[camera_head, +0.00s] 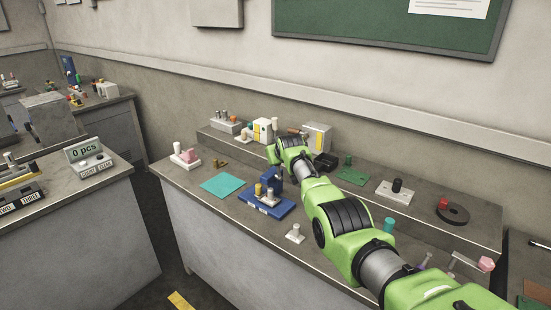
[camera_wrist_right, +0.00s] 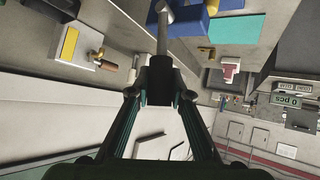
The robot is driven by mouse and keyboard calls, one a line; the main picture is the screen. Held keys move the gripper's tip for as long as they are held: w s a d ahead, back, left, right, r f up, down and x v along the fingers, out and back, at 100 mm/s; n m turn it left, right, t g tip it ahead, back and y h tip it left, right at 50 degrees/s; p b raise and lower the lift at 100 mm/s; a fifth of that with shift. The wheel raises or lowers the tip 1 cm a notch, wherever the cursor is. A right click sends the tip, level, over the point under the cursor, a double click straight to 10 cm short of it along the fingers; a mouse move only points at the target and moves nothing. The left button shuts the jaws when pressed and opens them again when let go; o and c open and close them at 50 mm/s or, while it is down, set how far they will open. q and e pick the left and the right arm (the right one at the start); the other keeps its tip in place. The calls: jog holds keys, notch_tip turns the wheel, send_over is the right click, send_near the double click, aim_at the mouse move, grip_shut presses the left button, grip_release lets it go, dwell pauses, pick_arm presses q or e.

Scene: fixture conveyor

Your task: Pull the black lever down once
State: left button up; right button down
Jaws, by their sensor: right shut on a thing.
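The blue fixture (camera_head: 268,203) stands on the bench in the head view, with a blue upright and small yellow and light posts on its base. Its blue parts (camera_wrist_right: 188,22) also show at the top of the wrist view. My right gripper (camera_wrist_right: 160,88) is shut on the black lever (camera_wrist_right: 160,75), whose grey rod (camera_wrist_right: 163,35) runs up toward the blue fixture. In the head view my right arm reaches in from the lower right, and its wrist covers the area just behind the fixture, so the grip is hidden there. My left gripper is in neither view.
A counter display (camera_head: 90,153) reading "0 pcs" stands on the left bench. A teal mat (camera_head: 222,185) lies left of the fixture, and a white block with a pink part (camera_head: 186,156) beyond it. A small white post (camera_head: 295,234) stands in front. A raised shelf runs behind.

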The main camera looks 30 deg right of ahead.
jog(key=c, duration=1.8)
grip_release()
jog(key=shift+d, duration=0.1)
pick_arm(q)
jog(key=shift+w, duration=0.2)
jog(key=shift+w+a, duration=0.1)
pick_arm(e)
jog(key=shift+s+r, duration=0.1)
jog(key=shift+v, duration=5.8)
